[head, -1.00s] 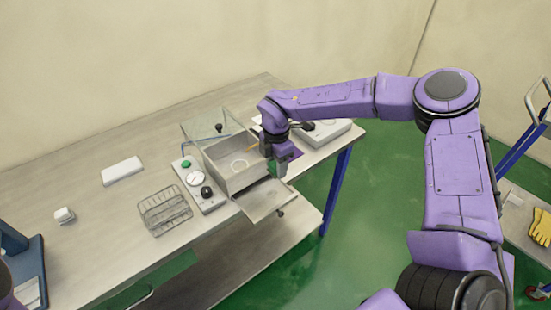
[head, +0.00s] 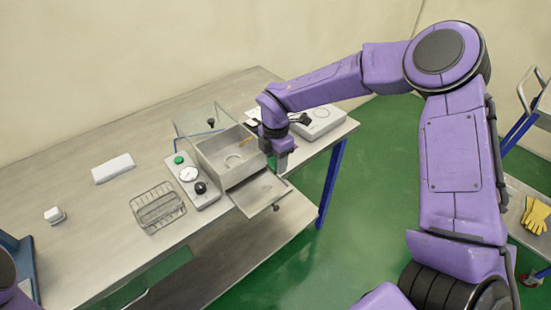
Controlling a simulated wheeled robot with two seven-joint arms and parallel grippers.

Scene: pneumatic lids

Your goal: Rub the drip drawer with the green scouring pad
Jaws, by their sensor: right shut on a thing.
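The drip drawer (head: 259,196) is a flat, pale metal tray pulled out from the front of the open metal box (head: 226,157). My right gripper (head: 281,168) points down at the back right end of the drawer, close beside the box's right wall. It is shut on the green scouring pad (head: 271,163), of which only a small green patch shows by the fingers. I cannot tell whether the pad touches the drawer. My left gripper is out of view.
A clear lid (head: 200,121) stands raised behind the box. A control panel (head: 193,182) with a gauge and a wire basket (head: 158,207) are left of it. A white device (head: 318,121) is behind my right gripper.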

